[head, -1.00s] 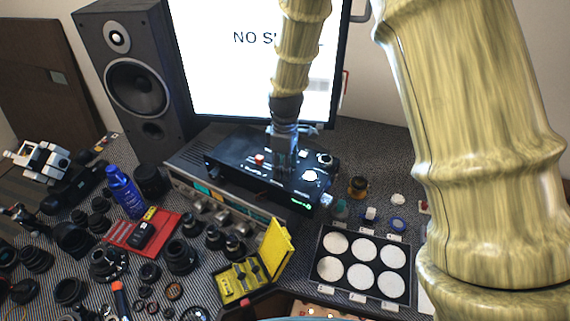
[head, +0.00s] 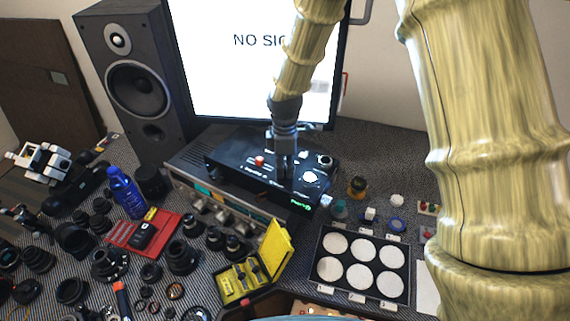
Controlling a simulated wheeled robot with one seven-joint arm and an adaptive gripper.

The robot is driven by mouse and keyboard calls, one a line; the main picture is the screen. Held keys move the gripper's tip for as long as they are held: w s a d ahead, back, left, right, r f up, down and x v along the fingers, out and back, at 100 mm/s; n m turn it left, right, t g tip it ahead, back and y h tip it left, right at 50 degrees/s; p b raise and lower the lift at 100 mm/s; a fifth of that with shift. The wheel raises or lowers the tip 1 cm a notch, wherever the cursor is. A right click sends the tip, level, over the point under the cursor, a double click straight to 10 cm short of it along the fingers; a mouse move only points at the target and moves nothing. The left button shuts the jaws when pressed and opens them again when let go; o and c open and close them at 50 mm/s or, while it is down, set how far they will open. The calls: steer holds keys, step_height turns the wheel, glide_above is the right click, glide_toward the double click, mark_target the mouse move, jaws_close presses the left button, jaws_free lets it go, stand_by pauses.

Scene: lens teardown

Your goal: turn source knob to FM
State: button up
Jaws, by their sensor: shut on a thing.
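A black box (head: 228,160) with a red knob (head: 259,161), a white round knob (head: 310,177) and a green-lit display (head: 300,206) sits on top of a silver receiver (head: 183,170) in the head view. My gripper (head: 284,176) points down onto the top of the black box, between the red and white knobs. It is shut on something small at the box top. The fingers hide what they hold, and the source knob and its FM mark cannot be read at this size.
A black speaker (head: 137,88) and a monitor (head: 250,80) stand behind. A yellow open case (head: 274,247), a red tray (head: 165,233), a tray of white discs (head: 322,268) and several lenses crowd the front. Little table is free beside the box.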

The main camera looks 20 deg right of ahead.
mark_target(285, 166)
steer(key=shift+n+p, duration=0.7)
steer(key=shift+n, duration=1.4)
steer(key=o, duration=1)
steer(key=shift+o, duration=0.2)
steer(key=shift+r, duration=0.1)
step_height(285, 166, up, 12)
